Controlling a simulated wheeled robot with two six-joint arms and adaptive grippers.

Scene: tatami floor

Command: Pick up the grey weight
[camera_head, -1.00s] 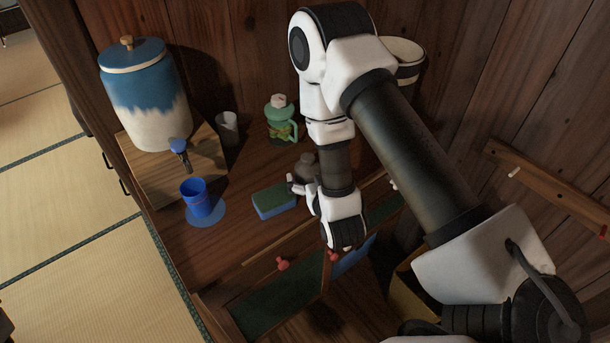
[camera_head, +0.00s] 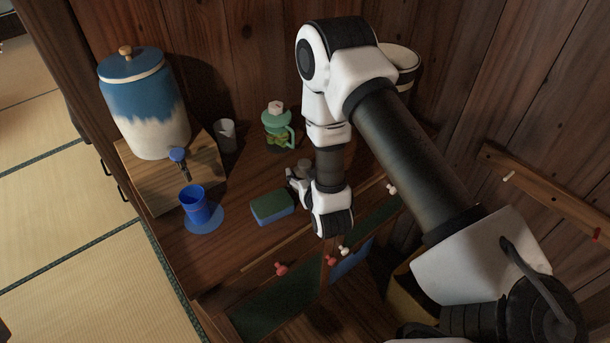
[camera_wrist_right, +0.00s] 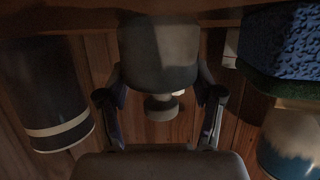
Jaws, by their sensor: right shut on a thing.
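The grey weight (camera_head: 304,166) stands on the wooden cabinet top, right of and behind the sponge, and is partly hidden by my right gripper in the head view. In the right wrist view the weight (camera_wrist_right: 158,55) fills the middle, a wide grey body with a narrower neck and knob. My right gripper (camera_head: 297,178) is shut on it; in the right wrist view its fingers (camera_wrist_right: 160,95) lie on either side of the weight. I cannot tell any gap below the weight. My left gripper is not in view.
A green-and-blue sponge (camera_head: 272,207) lies close left of the gripper. A green jar (camera_head: 278,128), a clear glass (camera_head: 226,136), a blue cup (camera_head: 195,205) and a large blue-and-white dispenser (camera_head: 146,105) stand further left. Wooden walls rise behind and to the right.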

